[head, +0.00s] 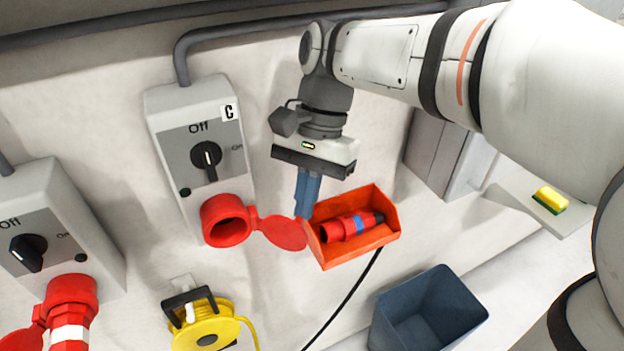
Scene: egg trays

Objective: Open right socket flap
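The right socket (226,221) is red and sits at the bottom of the grey switch box marked C (190,100). Its round red flap (281,233) is swung open to the right, and the dark socket mouth shows. My gripper (304,208) points down with its blue fingers at the flap's right edge. The tips overlap the flap's edge in the picture; I cannot tell whether they touch it. The fingers look close together, but the gap between them is not clear from this side.
An orange bin (362,252) holding a red plug (346,227) is right beside the gripper. A second switch box (70,225) with a red connector (70,305) is at left. A yellow cable reel (205,325), a blue-grey bin (440,300) and a yellow-green sponge (550,199) also show.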

